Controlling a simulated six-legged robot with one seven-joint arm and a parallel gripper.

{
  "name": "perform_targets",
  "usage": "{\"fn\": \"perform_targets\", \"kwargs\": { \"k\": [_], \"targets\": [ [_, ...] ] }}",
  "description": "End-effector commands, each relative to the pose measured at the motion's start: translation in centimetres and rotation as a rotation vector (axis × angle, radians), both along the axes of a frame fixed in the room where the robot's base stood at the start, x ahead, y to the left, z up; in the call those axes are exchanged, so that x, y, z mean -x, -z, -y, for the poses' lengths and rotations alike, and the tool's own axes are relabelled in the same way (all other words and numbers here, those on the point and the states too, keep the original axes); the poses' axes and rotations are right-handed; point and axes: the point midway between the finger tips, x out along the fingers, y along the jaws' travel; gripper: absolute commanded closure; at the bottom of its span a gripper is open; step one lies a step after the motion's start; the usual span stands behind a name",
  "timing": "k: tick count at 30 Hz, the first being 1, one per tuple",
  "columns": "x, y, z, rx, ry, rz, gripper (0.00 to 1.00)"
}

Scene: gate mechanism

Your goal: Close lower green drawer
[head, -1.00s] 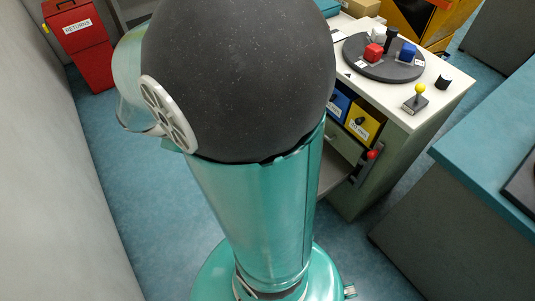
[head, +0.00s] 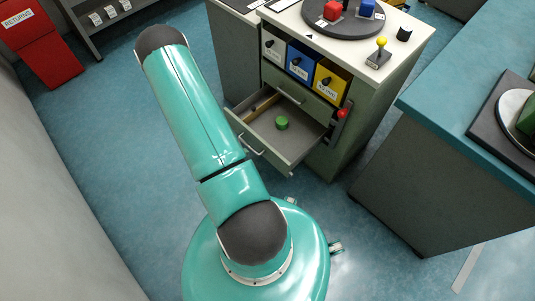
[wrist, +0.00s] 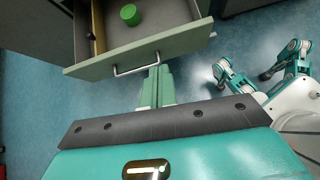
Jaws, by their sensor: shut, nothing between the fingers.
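The lower green drawer (head: 298,147) is pulled out of the cabinet in the head view. A green cylinder (head: 282,123) stands inside it. Its front panel (wrist: 188,40) and metal handle (wrist: 136,68) show in the wrist view, with the green cylinder (wrist: 130,15) behind. My gripper (wrist: 158,72) is shut and empty, its fingertips just in front of the drawer front, beside the right end of the handle. I cannot tell whether they touch it. The gripper does not show in the head view.
A closed upper drawer (head: 299,97) sits above, under white, blue and yellow bins. A red-handled lever (head: 342,113) is at the cabinet's right. A teal-topped counter (head: 440,100) stands to the right, a red returns bin (head: 40,50) at far left.

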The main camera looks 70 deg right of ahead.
Motion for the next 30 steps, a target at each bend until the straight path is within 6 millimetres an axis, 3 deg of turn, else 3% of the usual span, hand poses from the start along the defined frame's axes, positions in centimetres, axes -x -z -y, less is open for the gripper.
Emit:
{"fn": "perform_targets", "kwargs": {
  "k": [1, 3, 10, 25, 30],
  "targets": [
    [1.0, 1.7, -0.5, -0.027, -0.017, -0.016, 1.00],
    [1.7, 3.2, -1.0, -0.053, -0.040, -0.028, 1.00],
    [2.7, 5.2, -0.9, -0.078, -0.061, -0.037, 1.00],
    [5.7, 11.6, 4.8, -0.076, -0.058, -0.036, 1.00],
    [6.9, 11.5, 7.3, -0.074, -0.058, -0.035, 1.00]
  ]
}}
